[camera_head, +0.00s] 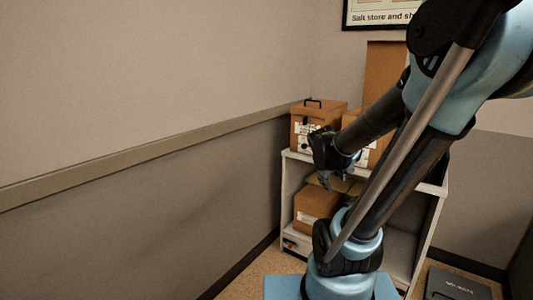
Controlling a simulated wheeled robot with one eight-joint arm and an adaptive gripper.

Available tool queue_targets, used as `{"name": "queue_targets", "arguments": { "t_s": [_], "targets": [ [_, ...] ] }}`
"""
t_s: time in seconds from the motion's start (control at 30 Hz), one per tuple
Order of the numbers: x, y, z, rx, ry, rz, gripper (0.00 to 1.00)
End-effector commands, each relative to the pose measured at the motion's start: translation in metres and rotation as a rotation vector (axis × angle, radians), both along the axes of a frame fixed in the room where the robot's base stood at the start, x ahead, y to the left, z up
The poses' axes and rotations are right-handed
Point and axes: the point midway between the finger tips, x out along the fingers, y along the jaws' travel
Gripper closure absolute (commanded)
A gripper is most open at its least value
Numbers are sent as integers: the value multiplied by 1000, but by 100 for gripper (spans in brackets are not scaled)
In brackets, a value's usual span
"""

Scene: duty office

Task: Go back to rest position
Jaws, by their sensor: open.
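My gripper (333,181) hangs at the end of my blue and black arm, in the middle right of the head view. It is open, and I see nothing between its fingers. It shows in front of the shelf unit, with its fingertips pointing down. My arm covers much of the right side of the shelf. How far the gripper is from the shelf, I cannot tell.
A white shelf unit (292,178) stands in the corner. A brown box with a black handle (301,117) is on top, other boxes beside it. A box (312,204) sits lower. A dark case (457,286) lies on the floor at right. The left wall (130,110) is bare.

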Motion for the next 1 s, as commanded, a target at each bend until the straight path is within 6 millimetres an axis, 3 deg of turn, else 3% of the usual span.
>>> {"name": "queue_targets", "arguments": {
  "t_s": [0.3,0.6,0.8,1.0],
  "targets": [
    [-86,18,-22,241,106,-194,54],
    [-156,45,-40,439,214,-352,54],
    [-178,57,-45,505,255,-405,54],
    [-182,59,-46,515,263,-413,54]
  ]
}}
